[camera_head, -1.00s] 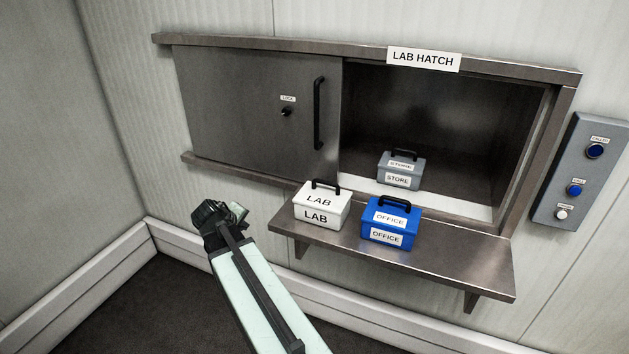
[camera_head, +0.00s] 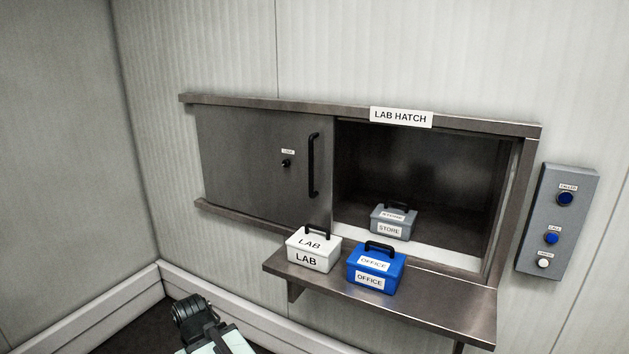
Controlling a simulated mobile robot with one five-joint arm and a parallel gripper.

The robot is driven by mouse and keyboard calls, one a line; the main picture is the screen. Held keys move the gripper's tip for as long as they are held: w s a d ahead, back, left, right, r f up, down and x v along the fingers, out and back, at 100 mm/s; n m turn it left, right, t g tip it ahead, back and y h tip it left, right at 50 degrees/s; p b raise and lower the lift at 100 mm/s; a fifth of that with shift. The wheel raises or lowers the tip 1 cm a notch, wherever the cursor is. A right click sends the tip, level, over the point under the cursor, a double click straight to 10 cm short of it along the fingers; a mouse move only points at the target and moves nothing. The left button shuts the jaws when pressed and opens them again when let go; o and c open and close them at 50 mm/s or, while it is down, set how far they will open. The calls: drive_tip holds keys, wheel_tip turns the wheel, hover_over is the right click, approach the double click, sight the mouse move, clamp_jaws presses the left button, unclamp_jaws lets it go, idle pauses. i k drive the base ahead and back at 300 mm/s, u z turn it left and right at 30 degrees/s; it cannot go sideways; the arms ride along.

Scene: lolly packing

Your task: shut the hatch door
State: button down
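The hatch door (camera_head: 250,165) is a dark grey sliding panel at the left of the lab hatch. It stands slid to the left, so the right half of the hatch opening (camera_head: 440,165) is uncovered. The door has a black vertical handle (camera_head: 313,165) near its right edge and a small labelled lock knob (camera_head: 287,163). My gripper (camera_head: 195,312) is low at the bottom left, below and apart from the door. Its fingers cannot be made out, so I cannot tell whether it is open or shut.
A grey STORE box (camera_head: 393,222) sits inside the opening. A white LAB box (camera_head: 313,252) and a blue OFFICE box (camera_head: 375,270) stand on the shelf (camera_head: 450,308) in front. A button panel (camera_head: 556,222) is on the wall at right.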

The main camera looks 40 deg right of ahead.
sight(242, 151)
drive_tip(key=u, duration=0.2)
drive_tip(key=i, duration=1.4)
drive_tip(key=u, duration=0.4)
drive_tip(key=k, duration=0.75)
drive_tip(key=u, duration=0.3)
drive_tip(key=i, duration=0.75)
drive_tip(key=z, duration=0.15)
